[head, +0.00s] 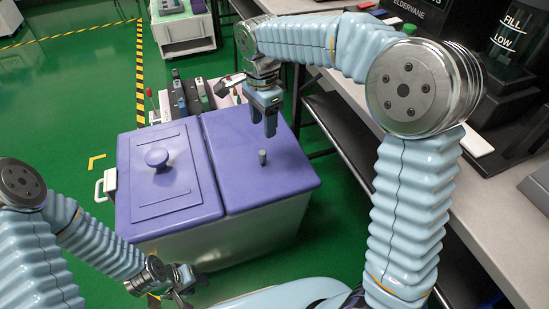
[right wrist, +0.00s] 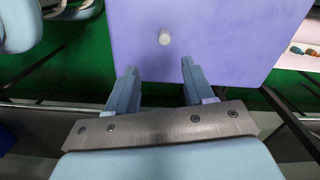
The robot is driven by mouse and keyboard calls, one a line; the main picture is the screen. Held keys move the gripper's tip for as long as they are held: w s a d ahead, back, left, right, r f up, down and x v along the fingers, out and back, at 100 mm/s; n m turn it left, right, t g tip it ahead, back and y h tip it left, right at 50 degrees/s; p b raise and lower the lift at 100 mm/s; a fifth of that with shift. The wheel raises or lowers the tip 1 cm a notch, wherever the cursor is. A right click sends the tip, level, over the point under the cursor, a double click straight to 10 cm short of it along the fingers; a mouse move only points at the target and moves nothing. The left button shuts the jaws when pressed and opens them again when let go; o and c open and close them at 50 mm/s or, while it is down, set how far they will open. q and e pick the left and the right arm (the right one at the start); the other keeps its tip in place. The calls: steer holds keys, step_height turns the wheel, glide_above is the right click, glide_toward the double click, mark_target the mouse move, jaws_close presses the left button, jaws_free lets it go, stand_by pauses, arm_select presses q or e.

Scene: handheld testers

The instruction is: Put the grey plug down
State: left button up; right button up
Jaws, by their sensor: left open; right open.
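The grey plug (head: 262,157) stands upright on the flat purple right-hand top (head: 285,178) of the cabinet. It also shows in the right wrist view (right wrist: 164,37), on the purple surface beyond the fingertips. My right gripper (head: 268,128) is open and empty, above the purple top and behind the plug in the head view. In the right wrist view its two fingers (right wrist: 158,72) are spread apart, with the plug clear of both. My left gripper (head: 184,287) is open and empty, low in front of the cabinet, away from the plug.
The left purple lid (head: 150,205) has a round knob (head: 157,158). Several handheld testers (head: 190,95) stand behind the cabinet. A long grey workbench (head: 500,215) runs along the right, beside my right arm. Green floor (head: 75,110) is clear at the left.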

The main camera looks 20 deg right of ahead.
glide_above(263, 152)
steer(key=f, duration=0.6)
steer(key=shift+s+d+f+b, duration=0.1)
steer(key=shift+s+b, duration=0.25)
steer(key=f, duration=0.5)
steer(key=shift+w+f+b, duration=0.2)
steer(key=shift+w+b, duration=0.15)
steer(key=shift+w, duration=0.05)
jaws_close()
